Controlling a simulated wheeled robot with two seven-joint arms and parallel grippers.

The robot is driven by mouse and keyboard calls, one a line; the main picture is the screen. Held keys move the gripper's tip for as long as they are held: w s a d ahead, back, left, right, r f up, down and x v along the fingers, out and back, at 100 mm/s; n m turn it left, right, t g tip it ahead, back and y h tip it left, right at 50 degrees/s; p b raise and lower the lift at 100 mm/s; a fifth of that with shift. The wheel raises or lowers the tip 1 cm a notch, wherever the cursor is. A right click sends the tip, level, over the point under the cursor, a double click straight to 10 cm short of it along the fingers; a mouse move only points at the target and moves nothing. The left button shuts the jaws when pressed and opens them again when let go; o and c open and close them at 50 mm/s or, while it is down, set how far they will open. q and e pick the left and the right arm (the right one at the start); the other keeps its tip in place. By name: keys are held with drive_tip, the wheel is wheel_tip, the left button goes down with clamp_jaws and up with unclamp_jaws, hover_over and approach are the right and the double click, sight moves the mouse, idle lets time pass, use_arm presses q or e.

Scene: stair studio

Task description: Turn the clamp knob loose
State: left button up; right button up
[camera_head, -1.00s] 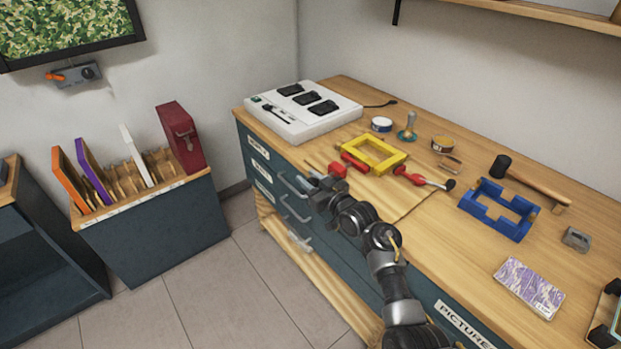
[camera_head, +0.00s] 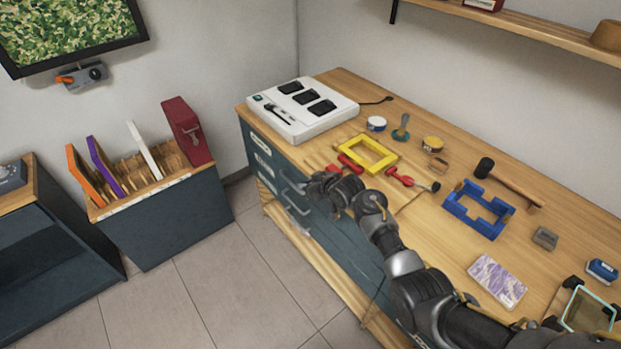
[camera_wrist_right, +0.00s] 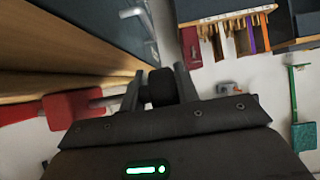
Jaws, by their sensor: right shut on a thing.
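A red clamp (camera_head: 350,163) sits at the yellow frame (camera_head: 376,147) near the front edge of the workbench. In the right wrist view its red jaw (camera_wrist_right: 72,107) and a grey rod show left of my gripper. The dark clamp knob (camera_wrist_right: 160,88) sits between the two fingers of my right gripper (camera_wrist_right: 159,84), which is shut on it. In the head view my right gripper (camera_head: 317,184) is at the bench's front edge, and its own wrist hides the knob. My left gripper is out of view.
A second red clamp (camera_head: 402,178) lies to the right on the bench. A blue frame (camera_head: 462,211), a mallet (camera_head: 517,187) and a white charger box (camera_head: 290,121) also stand on the bench. Drawer handles (camera_head: 294,193) stick out below the gripper. The floor in front is clear.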

drive_tip(key=shift+s+a+f, duration=0.35)
drive_tip(key=shift+a, duration=0.05)
drive_tip(key=o, duration=0.8)
drive_tip(key=shift+a, duration=0.1)
drive_tip(key=shift+r, duration=0.15)
drive_tip(key=shift+w+d+r, duration=0.1)
drive_tip(key=shift+w+d, duration=0.05)
drive_tip(key=shift+d, duration=0.1)
drive_tip(key=v, duration=1)
drive_tip(key=shift+s+d+r+p, duration=0.15)
drive_tip(key=shift+s+r+p, duration=0.05)
drive_tip(key=shift+r+p, duration=0.2)
